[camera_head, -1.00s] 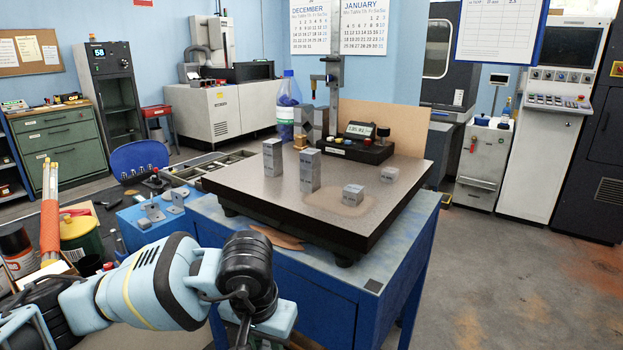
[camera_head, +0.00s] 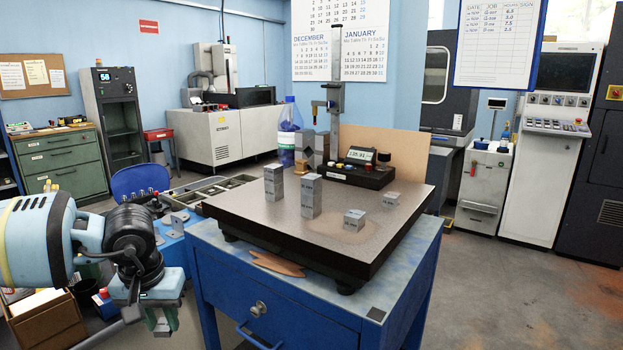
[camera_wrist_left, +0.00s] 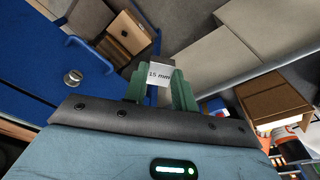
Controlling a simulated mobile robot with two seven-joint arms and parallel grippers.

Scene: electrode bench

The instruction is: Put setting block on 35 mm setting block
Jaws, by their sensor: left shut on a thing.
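My left gripper (camera_head: 158,300) is at the lower left of the head view, left of the blue bench. It is shut on a small pale block (camera_head: 162,325). In the left wrist view the green fingers (camera_wrist_left: 159,92) hold this block (camera_wrist_left: 159,73), labelled "15 mm". Four sides are not all visible. On the dark surface plate (camera_head: 250,215) stand two taller grey blocks (camera_head: 274,184) (camera_head: 311,196) and two low ones (camera_head: 354,219) (camera_head: 391,200). Their labels are too small to read, so I cannot tell which is 35 mm. My right gripper is not in view.
Open floor lies to the right.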

